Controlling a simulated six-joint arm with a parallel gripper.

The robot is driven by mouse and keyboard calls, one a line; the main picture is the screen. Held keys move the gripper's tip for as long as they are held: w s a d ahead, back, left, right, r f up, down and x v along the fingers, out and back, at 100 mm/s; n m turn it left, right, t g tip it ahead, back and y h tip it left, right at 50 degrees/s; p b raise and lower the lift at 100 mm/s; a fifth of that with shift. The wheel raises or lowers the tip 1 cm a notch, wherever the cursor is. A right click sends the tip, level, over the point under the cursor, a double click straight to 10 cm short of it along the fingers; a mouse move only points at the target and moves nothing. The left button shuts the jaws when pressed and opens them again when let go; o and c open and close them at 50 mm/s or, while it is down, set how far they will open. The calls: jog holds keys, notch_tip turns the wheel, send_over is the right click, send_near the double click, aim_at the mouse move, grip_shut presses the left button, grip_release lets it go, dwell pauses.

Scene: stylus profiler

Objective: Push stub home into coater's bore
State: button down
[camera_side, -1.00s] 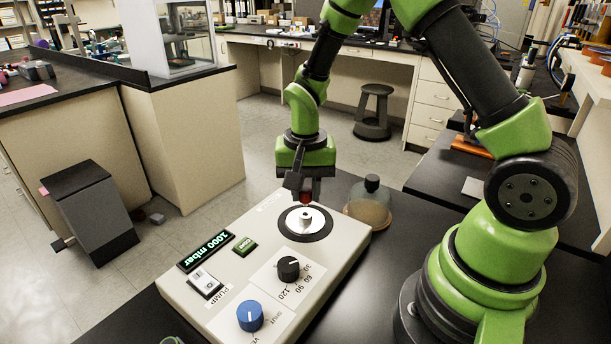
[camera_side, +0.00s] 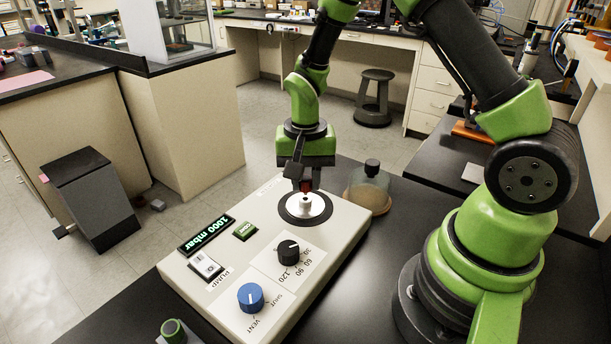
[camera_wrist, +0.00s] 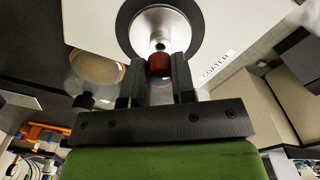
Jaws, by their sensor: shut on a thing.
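The coater is a pale box (camera_side: 335,232) with a round plate set in a black ring (camera_side: 281,211) on its top. A pale post (camera_side: 305,203) with a small dark bore stands at the plate's middle; it also shows in the wrist view (camera_wrist: 159,35). My gripper (camera_side: 304,186) is above the post, pointing down, with its fingers shut on the reddish stub (camera_wrist: 159,66). In the wrist view the stub sits between the fingers (camera_wrist: 158,72), its lower end at or very close to the bore. Whether it has entered the bore I cannot tell.
A glass dome with a black knob (camera_side: 372,166) stands right behind the coater. A blue knob (camera_side: 250,297), black knob (camera_side: 288,252), pump switch (camera_side: 206,265) and display (camera_side: 206,236) are on the coater's front half. A small green-topped item (camera_side: 173,331) stands in front.

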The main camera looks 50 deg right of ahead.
aim_at(305, 178)
jog(key=shift+f, duration=0.4)
jog(key=shift+f, duration=0.65)
jog(key=shift+f, duration=0.15)
dwell(0.4)
jog(key=c, duration=0.9)
grip_release()
jog(key=shift+c, duration=0.2)
jog(key=shift+r, duration=3.55)
